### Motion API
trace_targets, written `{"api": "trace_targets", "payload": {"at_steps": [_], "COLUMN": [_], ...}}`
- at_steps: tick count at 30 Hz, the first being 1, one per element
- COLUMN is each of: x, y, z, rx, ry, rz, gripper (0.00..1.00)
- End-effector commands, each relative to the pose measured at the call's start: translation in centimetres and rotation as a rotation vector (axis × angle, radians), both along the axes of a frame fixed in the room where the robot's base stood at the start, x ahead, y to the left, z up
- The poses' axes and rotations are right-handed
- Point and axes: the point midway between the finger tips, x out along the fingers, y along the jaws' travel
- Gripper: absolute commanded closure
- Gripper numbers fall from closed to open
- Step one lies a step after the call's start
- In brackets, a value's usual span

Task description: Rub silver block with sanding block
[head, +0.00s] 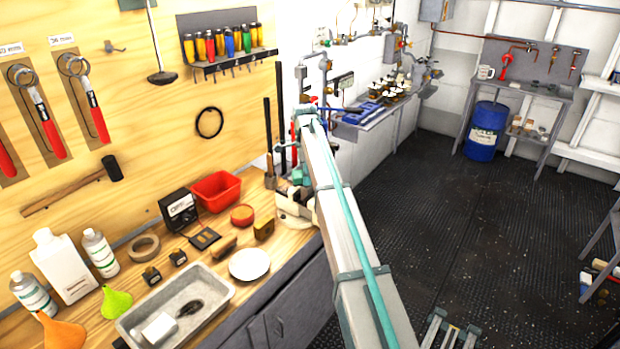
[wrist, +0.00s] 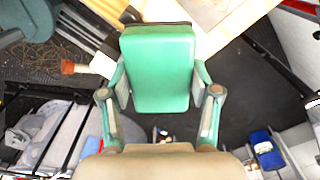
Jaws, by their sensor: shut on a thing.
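In the wrist view my gripper (wrist: 160,88) is shut on a green block (wrist: 158,70) with a dark far edge, held between its two fingers. It seems to be the sanding block. In the head view my gripper is largely hidden behind my arm, near the back of the workbench (head: 225,290). I cannot make out the silver block for certain. A pale piece (head: 160,328) lies in the grey metal tray (head: 211,293) at the bench front, but I cannot tell if it is that block. Whether the held block touches anything is not visible.
White bottles (head: 63,266) and funnels (head: 62,333) stand at left. The dark floor (head: 470,240) at right is mostly clear.

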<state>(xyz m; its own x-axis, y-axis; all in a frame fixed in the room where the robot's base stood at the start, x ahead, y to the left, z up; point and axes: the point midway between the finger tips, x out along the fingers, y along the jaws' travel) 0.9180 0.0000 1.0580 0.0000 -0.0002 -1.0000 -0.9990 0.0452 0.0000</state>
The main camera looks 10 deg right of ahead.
Motion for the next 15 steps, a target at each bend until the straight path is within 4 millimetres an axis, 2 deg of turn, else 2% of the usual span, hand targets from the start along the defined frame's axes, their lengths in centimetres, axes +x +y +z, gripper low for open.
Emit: {"api": "trace_targets", "payload": {"at_steps": [3,6,15], "x": [0.1,-0.9,-2.9], "y": [-0.1,-0.7,-2.1], "z": [-0.2,0.3,0.1], "rx": [0.0,0.0,0.0], "ry": [0.0,0.0,0.0], "rz": [0.001,0.001,0.006], "gripper": [0.71,0.71,0.71]}}
